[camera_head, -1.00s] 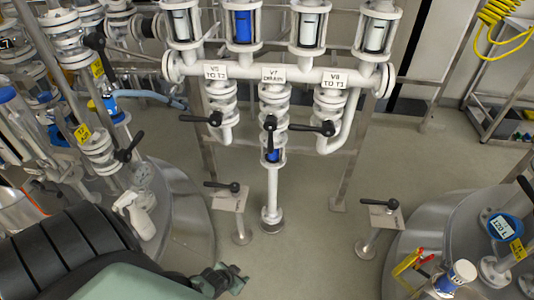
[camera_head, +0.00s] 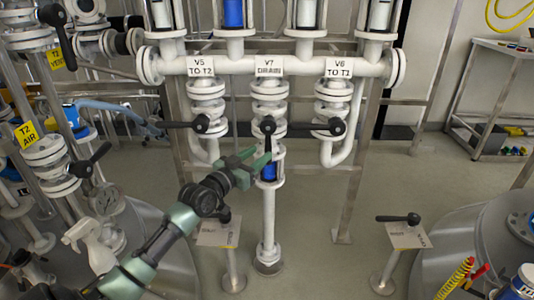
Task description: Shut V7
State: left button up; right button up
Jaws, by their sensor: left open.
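V7 is the middle valve on the white pipe rack, under the label "V7 DRAIN" (camera_head: 269,66). Its black lever (camera_head: 268,130) hangs down from the hub, in line with the vertical pipe. My left gripper (camera_head: 262,160) has its green jaws open at the lower end of this lever, just in front of the pipe. I cannot tell whether the jaws stand around the lever or touch it, as its lower end is partly hidden. My right gripper is not in view.
The V5 lever (camera_head: 182,125) and V6 lever (camera_head: 316,128) flank V7 closely, both pointing left. Black-handled pedestals (camera_head: 405,232) stand on the floor in front.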

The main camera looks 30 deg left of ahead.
aim_at(266, 150)
pick_arm(q)
jog(key=shift+w+d+b, duration=0.1)
jog(key=shift+w+b, duration=0.4)
jog(key=shift+w, duration=2.3)
grip_shut()
jog(key=shift+f, duration=0.1)
